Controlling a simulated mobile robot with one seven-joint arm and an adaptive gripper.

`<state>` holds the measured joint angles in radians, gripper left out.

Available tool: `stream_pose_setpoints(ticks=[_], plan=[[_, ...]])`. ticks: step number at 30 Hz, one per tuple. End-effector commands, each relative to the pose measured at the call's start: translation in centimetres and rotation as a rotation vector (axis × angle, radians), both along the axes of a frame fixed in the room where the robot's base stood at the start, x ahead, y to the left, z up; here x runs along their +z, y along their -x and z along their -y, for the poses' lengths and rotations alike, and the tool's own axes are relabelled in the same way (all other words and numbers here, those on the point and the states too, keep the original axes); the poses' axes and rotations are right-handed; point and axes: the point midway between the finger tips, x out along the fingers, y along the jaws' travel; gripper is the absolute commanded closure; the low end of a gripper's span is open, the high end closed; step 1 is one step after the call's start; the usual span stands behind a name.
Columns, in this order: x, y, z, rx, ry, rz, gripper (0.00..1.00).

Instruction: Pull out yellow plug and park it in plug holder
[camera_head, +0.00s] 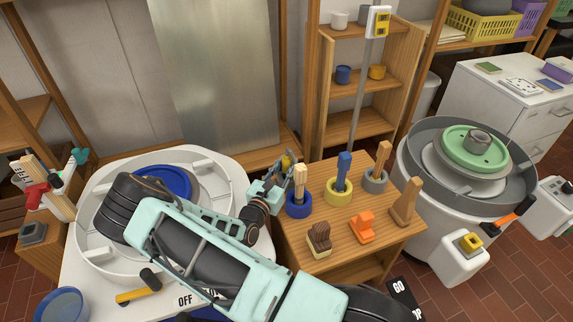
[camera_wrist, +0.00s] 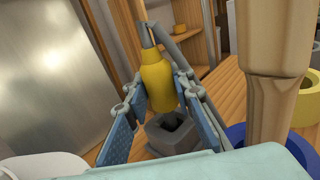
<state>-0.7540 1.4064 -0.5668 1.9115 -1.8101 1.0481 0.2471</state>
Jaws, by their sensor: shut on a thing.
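The yellow plug (camera_wrist: 157,76) is upright between the two fingers of my gripper (camera_wrist: 153,98) in the wrist view, with a grey cord or stem at its top. My gripper is shut on it. A grey square holder with a dark hole (camera_wrist: 172,135) is just below the plug on the wooden top; whether the plug's lower end touches it is unclear. In the head view my gripper (camera_head: 276,184) is at the left edge of the small wooden table, and the yellow plug (camera_head: 287,160) shows partly between the fingers. The holder is hidden there.
A blue cup with a wooden-handled tool (camera_head: 299,203) stands close right of my gripper. A yellow cup (camera_head: 339,192) and a grey cup (camera_head: 374,181) hold more tools. Wooden and orange pieces stand in front. Pottery wheels flank the table. A metal sheet (camera_head: 218,80) leans behind.

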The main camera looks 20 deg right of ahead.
Motion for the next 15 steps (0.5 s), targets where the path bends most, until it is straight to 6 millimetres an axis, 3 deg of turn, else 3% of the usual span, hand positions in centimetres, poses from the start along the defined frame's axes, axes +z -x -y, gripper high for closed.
stream_pose_setpoints(ticks=[15], plan=[[-1.4, 0.0, 0.0, 0.000, 0.000, 0.000, 1.00]])
